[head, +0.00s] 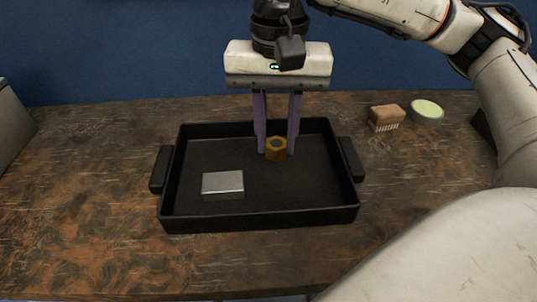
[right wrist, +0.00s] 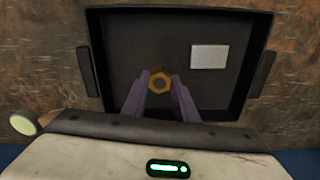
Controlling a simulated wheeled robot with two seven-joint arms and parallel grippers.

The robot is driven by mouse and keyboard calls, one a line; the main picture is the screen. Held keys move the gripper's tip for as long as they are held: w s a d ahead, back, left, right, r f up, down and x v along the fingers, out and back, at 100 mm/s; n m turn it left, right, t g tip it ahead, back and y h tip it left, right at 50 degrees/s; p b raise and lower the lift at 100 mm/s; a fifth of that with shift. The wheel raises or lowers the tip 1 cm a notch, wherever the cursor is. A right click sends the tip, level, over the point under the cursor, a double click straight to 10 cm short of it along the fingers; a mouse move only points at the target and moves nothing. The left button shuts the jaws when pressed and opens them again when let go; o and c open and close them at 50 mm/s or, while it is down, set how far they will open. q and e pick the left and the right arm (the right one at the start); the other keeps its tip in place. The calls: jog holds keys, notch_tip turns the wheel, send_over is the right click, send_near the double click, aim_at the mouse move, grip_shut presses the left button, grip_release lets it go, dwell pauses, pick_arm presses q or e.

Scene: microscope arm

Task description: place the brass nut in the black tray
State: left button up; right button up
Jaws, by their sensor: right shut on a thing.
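The brass nut (head: 276,149) is a golden hexagonal piece inside the black tray, in its rear right part. It also shows in the right wrist view (right wrist: 160,81) between the purple fingertips. The black tray (head: 260,224) lies on the table with a handle at each side. My right gripper (head: 276,153) points down into the tray and is shut on the brass nut. I cannot tell whether the nut touches the tray floor. My left gripper is not in view.
A silver block (head: 223,185) lies in the tray's front left part, apart from the nut. A brown brush with pale bristles (head: 386,117) and a round pale green-topped container (head: 427,110) stand at the back right. The wooden table (head: 80,190) is clear left of the tray.

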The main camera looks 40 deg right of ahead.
aim_at(275, 158)
jog(key=shift+f+b, duration=0.4)
jog(key=shift+f, duration=2.15)
jog(key=o, duration=1.1)
jog(key=shift+w, duration=0.1)
notch_tip(275, 158, up, 12)
jog(key=shift+r+p, duration=0.25)
jog(key=shift+p, duration=0.65)
